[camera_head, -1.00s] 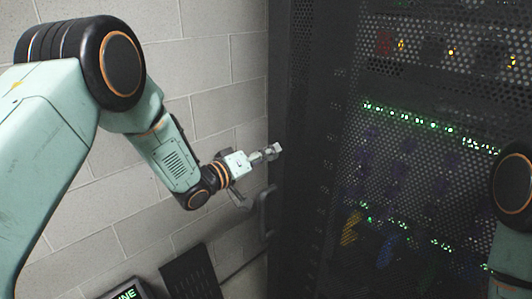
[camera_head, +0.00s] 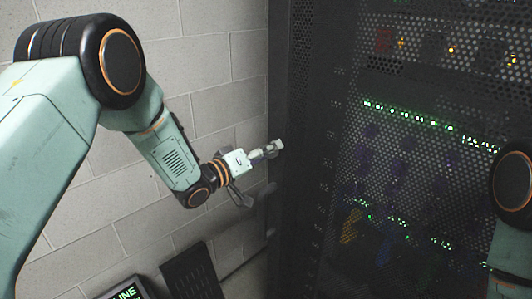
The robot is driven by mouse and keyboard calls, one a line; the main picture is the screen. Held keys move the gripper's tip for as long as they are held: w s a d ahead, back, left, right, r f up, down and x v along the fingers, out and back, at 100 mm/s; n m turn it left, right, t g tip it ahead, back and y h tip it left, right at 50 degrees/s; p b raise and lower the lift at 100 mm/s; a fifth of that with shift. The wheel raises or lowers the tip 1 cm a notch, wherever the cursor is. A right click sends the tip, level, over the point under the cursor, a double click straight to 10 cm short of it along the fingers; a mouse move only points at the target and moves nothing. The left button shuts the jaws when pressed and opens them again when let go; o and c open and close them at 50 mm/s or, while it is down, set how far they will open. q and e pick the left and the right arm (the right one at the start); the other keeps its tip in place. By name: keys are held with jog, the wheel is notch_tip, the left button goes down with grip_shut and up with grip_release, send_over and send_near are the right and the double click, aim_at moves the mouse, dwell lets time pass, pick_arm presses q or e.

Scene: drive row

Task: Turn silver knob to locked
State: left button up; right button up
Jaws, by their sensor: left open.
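My left gripper (camera_head: 259,173) is at the end of the green arm that comes in from the left. Its fingers are spread apart, one toward the rack edge and one lower down, with nothing seen between them. It is close to the left edge of the dark server rack (camera_head: 306,110). I cannot make out a silver knob; it may be hidden or too small to tell. A dim grey shape, perhaps a handle, is just below and right of the gripper at the rack edge. Only a joint of my right arm shows at the right edge; its gripper is out of view.
The rack's perforated door fills the right half, with green and amber lights behind it. A pale block wall (camera_head: 215,75) stands behind my left arm. A screen with green letters (camera_head: 127,292) and a dark slotted panel (camera_head: 190,272) are at the bottom.

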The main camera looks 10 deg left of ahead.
pick_arm(q)
jog(key=v, duration=1.2)
dwell(0.4)
jog(key=s+a+f+g+y+b, duration=0.1)
jog(key=s+f+g+y+b, duration=0.1)
jog(key=s+f, duration=0.5)
jog(key=s+f+g+y+b, duration=0.2)
jog(key=f+g+y, duration=0.1)
jog(key=f, duration=0.8)
jog(key=s+a+f+g+y+b, duration=0.1)
jog(key=s+f+g+y+b, duration=0.1)
jog(key=s+f, duration=0.5)
jog(key=s+f+m+g+y+b, duration=0.2)
jog(key=s+f+g+b, duration=0.5)
jog(key=s+f, duration=1.5)
jog(key=s+b, duration=0.1)
jog(key=b, duration=0.3)
jog(key=shift+a+f+g+y+b, duration=0.15)
jog(key=shift+f+g+y+b, duration=0.15)
jog(key=shift+y+b, duration=0.1)
